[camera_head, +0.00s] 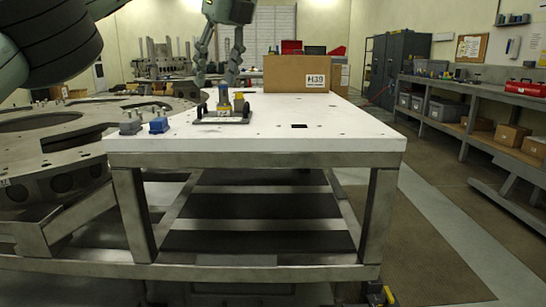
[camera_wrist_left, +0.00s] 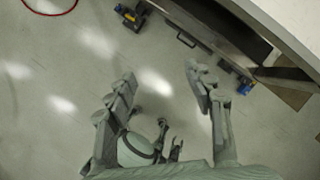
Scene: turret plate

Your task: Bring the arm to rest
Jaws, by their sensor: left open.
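My left gripper (camera_head: 217,78) hangs down from the top of the head view, fingers spread and empty. In that view it shows above the far left part of the white worktable (camera_head: 330,136). In the left wrist view its two fingers (camera_wrist_left: 160,82) stand wide apart with grey floor behind them and nothing between them. My left arm's large green link fills the upper left of the head view. A small rounded green part between the finger bases in the wrist view cannot be made out for certain. My right gripper cannot be identified in either view.
A dark fixture (camera_head: 208,119) with blue and yellow parts lies on the table. A blue block (camera_head: 158,125) and a grey block (camera_head: 130,126) stand at its left edge. A cardboard box (camera_head: 290,76) stands at the back. The table's front right is largely clear.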

